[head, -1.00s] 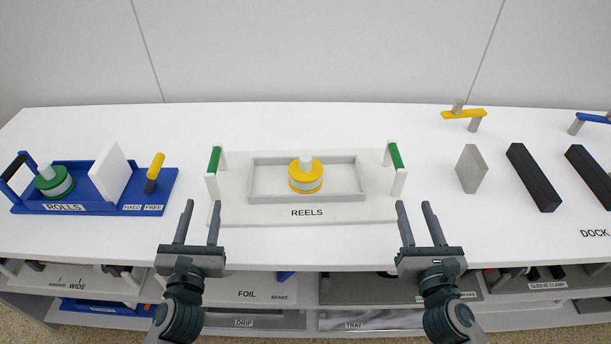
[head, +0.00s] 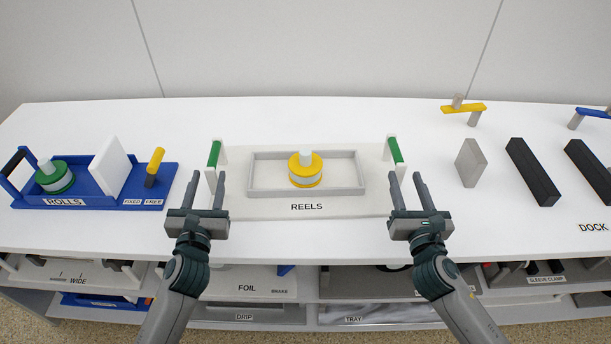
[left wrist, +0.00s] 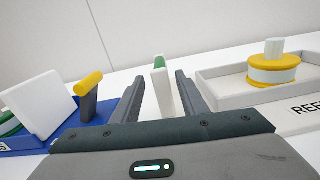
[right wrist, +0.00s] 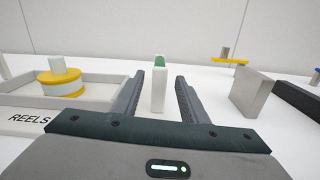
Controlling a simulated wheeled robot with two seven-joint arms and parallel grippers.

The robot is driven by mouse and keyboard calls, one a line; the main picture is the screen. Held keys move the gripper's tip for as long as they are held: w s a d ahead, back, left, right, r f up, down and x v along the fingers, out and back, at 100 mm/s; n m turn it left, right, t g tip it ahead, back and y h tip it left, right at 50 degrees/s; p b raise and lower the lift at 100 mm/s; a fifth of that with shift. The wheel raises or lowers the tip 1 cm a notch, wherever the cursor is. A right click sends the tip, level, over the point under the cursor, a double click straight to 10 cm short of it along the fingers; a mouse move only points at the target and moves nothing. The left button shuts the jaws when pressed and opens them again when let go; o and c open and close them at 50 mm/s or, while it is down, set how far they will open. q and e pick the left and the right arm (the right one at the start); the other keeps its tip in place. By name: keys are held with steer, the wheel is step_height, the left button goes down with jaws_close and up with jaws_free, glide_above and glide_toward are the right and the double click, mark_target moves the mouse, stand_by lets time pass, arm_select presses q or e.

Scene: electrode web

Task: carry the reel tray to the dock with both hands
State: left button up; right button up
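The reel tray (head: 262,207) is a pale grey board labelled REELS, with a raised frame holding a yellow and white reel (head: 305,170). A green-topped handle stands at its left end (head: 214,154) and another at its right end (head: 395,150). My left gripper (head: 208,188) is open at the left handle, whose post (left wrist: 161,90) shows between its fingers in the left wrist view. My right gripper (head: 405,188) is open at the right handle, whose post (right wrist: 159,88) shows between its fingers in the right wrist view. Neither gripper visibly touches a handle. The DOCK label (head: 593,227) is at the right edge.
A blue ROLLS tray (head: 95,203) stands to the left. To the right are a grey block (head: 469,163), two black bars (head: 532,172) and a yellow-topped bracket (head: 463,108). Shelves with labelled trays lie below the table's front edge.

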mark_target(213, 149)
arm_select(q)
steer(key=w, duration=1)
steer(key=shift+a, duration=0.2)
arm_select(e)
steer(key=w, duration=1)
steer(key=shift+a, duration=0.2)
arm_select(q)
jaws_close()
arm_select(e)
jaws_close()
arm_select(q)
steer(key=shift+a, duration=0.1)
steer(key=shift+r, duration=0.25)
arm_select(e)
steer(key=shift+r, duration=0.25)
